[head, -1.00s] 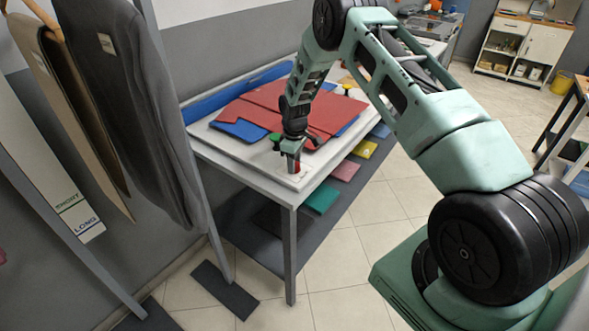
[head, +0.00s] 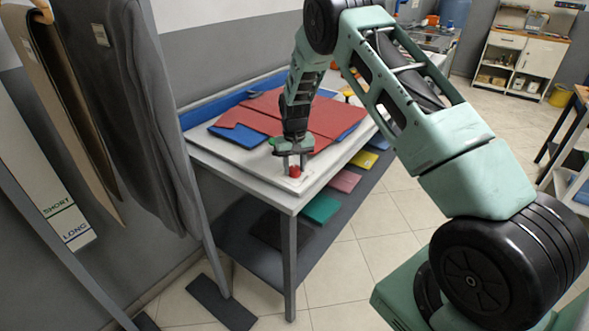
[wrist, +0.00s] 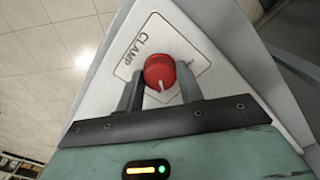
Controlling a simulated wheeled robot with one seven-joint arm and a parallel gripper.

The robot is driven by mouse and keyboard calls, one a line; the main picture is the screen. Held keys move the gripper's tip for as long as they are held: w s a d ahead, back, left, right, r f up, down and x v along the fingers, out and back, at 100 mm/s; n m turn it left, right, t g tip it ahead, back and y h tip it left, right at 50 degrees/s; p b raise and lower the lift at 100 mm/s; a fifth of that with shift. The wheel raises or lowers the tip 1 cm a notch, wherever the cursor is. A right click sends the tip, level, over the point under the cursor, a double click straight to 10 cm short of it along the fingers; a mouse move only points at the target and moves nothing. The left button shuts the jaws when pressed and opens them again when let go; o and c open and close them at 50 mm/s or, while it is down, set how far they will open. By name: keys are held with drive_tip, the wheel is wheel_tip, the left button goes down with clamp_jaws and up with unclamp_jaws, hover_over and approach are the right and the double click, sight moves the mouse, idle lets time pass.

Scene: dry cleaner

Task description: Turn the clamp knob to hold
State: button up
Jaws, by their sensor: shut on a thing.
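The red clamp knob (wrist: 158,71) sits on a white panel marked CLAMP (wrist: 133,60) in the wrist view. A white pointer line on the knob's face points toward the lower side of that picture. The knob also shows in the head view (head: 295,171) at the near corner of the table. My gripper (wrist: 160,88) is shut on the knob, one finger on each side of it. It points down from above in the head view (head: 294,164). Any hold mark on the panel cannot be made out.
The table (head: 240,178) bears a red garment (head: 290,112) lying over blue cloth, behind my gripper. Dark clothes (head: 140,110) hang at the left. Folded coloured cloths (head: 322,208) lie on the lower shelf. Tiled floor is clear to the right of the table.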

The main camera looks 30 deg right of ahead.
sight(294, 168)
drive_tip(key=shift+m, duration=0.6)
drive_tip(key=o, duration=1)
drive_tip(key=shift+r, duration=0.1)
wheel_tip(294, 168, up, 17)
drive_tip(key=b, duration=0.3)
drive_tip(key=shift+r+b, duration=0.15)
drive_tip(key=shift+b, duration=0.15)
